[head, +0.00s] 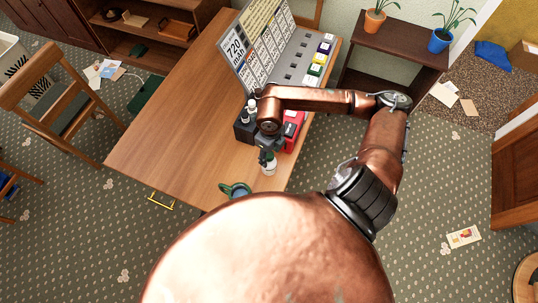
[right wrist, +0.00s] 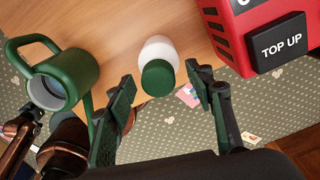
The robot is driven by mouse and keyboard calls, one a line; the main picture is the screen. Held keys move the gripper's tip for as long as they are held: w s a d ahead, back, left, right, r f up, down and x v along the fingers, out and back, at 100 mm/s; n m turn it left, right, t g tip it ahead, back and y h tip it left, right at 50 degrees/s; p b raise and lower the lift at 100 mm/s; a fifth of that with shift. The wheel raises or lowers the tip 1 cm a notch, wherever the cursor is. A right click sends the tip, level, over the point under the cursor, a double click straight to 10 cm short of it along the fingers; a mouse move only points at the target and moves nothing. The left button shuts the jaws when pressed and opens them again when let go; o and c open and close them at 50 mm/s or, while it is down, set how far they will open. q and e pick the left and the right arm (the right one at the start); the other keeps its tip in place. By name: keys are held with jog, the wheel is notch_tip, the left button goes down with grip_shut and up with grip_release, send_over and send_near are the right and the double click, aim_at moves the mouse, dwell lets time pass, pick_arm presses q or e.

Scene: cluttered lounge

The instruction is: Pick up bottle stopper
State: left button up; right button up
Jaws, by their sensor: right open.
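The bottle stopper is a dark green round cap (right wrist: 158,77) on a small white bottle (right wrist: 158,48), seen from above in the right wrist view. In the head view the white bottle (head: 268,168) stands near the table's right edge, partly hidden under my right gripper. My right gripper (head: 266,152) is open and points down over the bottle. In the right wrist view its two dark fingers (right wrist: 160,84) are on either side of the stopper, with visible gaps; whether they are level with it I cannot tell. My left gripper is in neither view.
A green mug (right wrist: 75,75) stands left of the bottle, and a red box marked TOP UP (right wrist: 236,30) stands right. A black caddy (head: 241,130) with bottles and a printed board (head: 258,45) stand farther back. The wooden table's (head: 160,140) left part is clear.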

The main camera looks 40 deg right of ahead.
jog(key=shift+f, duration=0.35)
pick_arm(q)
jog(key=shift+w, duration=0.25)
pick_arm(e)
jog(key=shift+c, duration=0.5)
jog(key=c, duration=0.8)
jog(key=shift+r, duration=0.1)
